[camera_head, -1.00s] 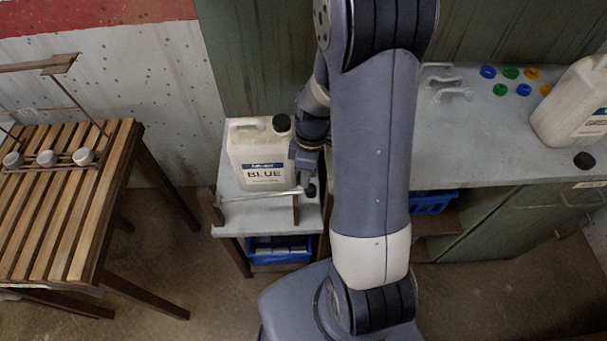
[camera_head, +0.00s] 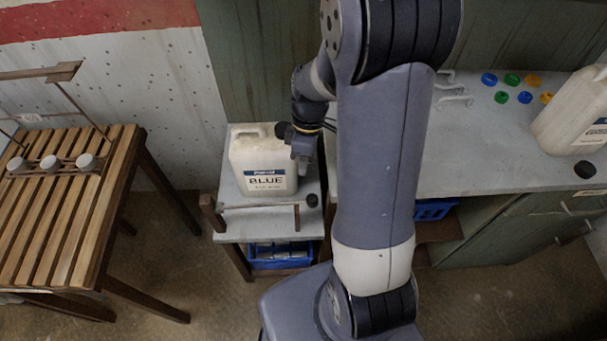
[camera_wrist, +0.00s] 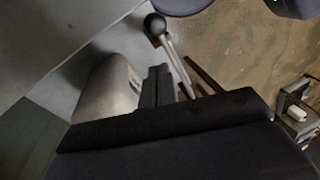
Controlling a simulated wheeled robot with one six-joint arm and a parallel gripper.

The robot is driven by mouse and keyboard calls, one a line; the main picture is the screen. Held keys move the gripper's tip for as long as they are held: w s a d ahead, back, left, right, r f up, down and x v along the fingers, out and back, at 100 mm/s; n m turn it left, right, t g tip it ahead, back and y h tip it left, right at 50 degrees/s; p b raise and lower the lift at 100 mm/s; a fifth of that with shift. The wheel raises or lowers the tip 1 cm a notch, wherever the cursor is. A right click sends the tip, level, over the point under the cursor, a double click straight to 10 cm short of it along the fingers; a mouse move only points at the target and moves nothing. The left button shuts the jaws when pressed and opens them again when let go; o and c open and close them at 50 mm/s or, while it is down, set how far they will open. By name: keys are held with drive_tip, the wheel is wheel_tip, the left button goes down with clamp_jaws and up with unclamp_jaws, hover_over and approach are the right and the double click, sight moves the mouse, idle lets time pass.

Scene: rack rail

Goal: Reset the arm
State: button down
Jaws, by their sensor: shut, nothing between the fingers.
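My arm crosses the middle of the head view, bent over the small side table. My gripper (camera_head: 301,160) is by the upper right side of a white jug labelled BLUE (camera_head: 262,170), in front of part of it; I cannot tell whether they touch. In the wrist view my gripper (camera_wrist: 158,72) shows its fingers together and empty, with the pale jug (camera_wrist: 105,88) to their left. The jug stands upright on the grey small table (camera_head: 232,228). My arm hides part of the bench behind it.
A rail with a dark knob (camera_head: 311,200) runs along the small table's front; the knob (camera_wrist: 155,24) also shows in the wrist view. A slatted wooden table (camera_head: 60,230) stands left. The grey bench (camera_head: 480,150) at right holds coloured caps (camera_head: 513,79) and another jug (camera_head: 572,115).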

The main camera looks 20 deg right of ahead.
drive_tip(key=s+v, duration=0.1)
drive_tip(key=v, duration=0.5)
drive_tip(key=shift+w+d, duration=0.35)
drive_tip(key=shift+w, duration=0.1)
drive_tip(key=b+x, duration=0.1)
drive_tip(key=x, duration=0.8)
drive_tip(key=s+d+b+x, duration=0.1)
drive_tip(key=x, duration=0.3)
drive_tip(key=shift+s+f+b, duration=0.1)
drive_tip(key=shift+f+b, duration=0.15)
drive_tip(key=shift+b, duration=0.05)
drive_tip(key=shift+a+r+p, duration=0.1)
drive_tip(key=shift+r+p, duration=0.55)
drive_tip(key=shift+a+r, duration=0.1)
drive_tip(key=shift+r, duration=0.05)
